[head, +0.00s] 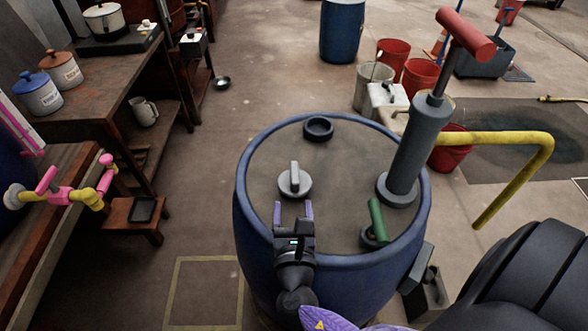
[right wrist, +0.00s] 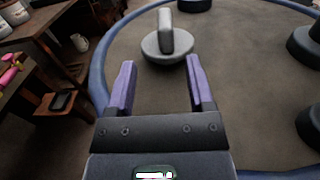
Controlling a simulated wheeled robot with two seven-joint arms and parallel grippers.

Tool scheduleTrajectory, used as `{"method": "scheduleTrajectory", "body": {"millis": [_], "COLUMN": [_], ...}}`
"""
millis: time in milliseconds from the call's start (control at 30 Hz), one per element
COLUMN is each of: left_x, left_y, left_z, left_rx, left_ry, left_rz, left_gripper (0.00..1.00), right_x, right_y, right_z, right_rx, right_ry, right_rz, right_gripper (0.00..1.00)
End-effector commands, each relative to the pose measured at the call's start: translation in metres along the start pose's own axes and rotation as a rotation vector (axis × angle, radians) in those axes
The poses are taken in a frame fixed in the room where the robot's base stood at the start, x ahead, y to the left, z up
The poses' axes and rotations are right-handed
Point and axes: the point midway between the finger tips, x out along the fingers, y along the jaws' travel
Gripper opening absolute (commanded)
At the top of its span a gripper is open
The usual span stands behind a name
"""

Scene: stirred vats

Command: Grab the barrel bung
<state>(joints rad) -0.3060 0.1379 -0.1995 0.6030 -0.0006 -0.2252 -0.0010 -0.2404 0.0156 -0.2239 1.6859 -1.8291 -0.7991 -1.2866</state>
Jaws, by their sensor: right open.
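The barrel bung (head: 295,183) is a light grey disc with an upright grip on top. It sits on the lid of the blue barrel (head: 246,222). My right gripper (head: 293,209) is open and empty, just on the near side of the bung, its purple fingers pointing towards it. In the right wrist view the bung (right wrist: 167,45) lies ahead, between the lines of the two fingers (right wrist: 160,80) and beyond their tips. The fingers look apart from it. My left gripper is not in view.
On the barrel lid stand a grey pump with a red handle (head: 425,110), a dark ring (head: 318,129) and a green-handled fitting (head: 377,220). A yellow spout (head: 510,140) reaches right. A wooden bench (head: 110,120) stands at the left. Red buckets (head: 420,77) stand behind.

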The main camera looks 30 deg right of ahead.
Motion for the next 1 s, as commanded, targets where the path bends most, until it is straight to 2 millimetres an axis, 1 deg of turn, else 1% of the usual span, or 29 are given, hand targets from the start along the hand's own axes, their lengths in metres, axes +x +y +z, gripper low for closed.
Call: {"method": "scheduleTrajectory", "body": {"millis": [33,100,233,367,433,533,700,733,767,800,867,900,967,1000], "left_x": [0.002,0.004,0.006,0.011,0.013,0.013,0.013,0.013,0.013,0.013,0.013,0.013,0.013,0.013], "left_y": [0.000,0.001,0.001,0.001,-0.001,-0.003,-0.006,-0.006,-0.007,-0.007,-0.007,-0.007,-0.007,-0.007], "left_z": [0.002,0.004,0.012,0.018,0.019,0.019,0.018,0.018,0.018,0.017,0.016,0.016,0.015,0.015], "left_rx": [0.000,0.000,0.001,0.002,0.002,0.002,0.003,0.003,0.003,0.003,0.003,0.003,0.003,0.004], "left_ry": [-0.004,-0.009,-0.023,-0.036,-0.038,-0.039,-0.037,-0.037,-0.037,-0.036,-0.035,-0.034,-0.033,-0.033], "left_rz": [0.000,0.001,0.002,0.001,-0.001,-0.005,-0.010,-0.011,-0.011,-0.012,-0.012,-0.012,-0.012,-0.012], "left_gripper": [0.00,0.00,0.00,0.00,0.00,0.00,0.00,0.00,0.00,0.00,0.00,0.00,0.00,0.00], "right_x": [0.011,0.024,0.043,0.071,0.082,0.089,0.089,0.089,0.089,0.089,0.089,0.089,0.089,0.089], "right_y": [0.000,0.000,-0.002,-0.007,-0.007,-0.007,-0.007,-0.007,-0.007,-0.007,-0.007,-0.007,-0.007,-0.007], "right_z": [0.000,-0.001,-0.001,-0.002,-0.002,-0.001,-0.001,-0.001,-0.001,-0.001,-0.001,-0.001,-0.001,-0.001], "right_rx": [0.000,0.000,-0.001,0.001,-0.001,0.000,0.000,0.000,0.000,0.000,0.000,0.000,0.000,0.000], "right_ry": [-0.004,-0.004,-0.003,-0.002,-0.002,0.000,0.000,0.000,0.000,0.000,0.000,0.000,0.000,0.000], "right_rz": [-0.002,-0.002,-0.001,-0.002,-0.002,0.000,0.000,0.000,0.000,0.000,0.000,0.000,0.000,0.000], "right_gripper": [0.68,0.68,0.68,0.68,0.68,0.68,0.68,0.63,0.57,0.49,0.36,0.27,0.15,0.06]}}
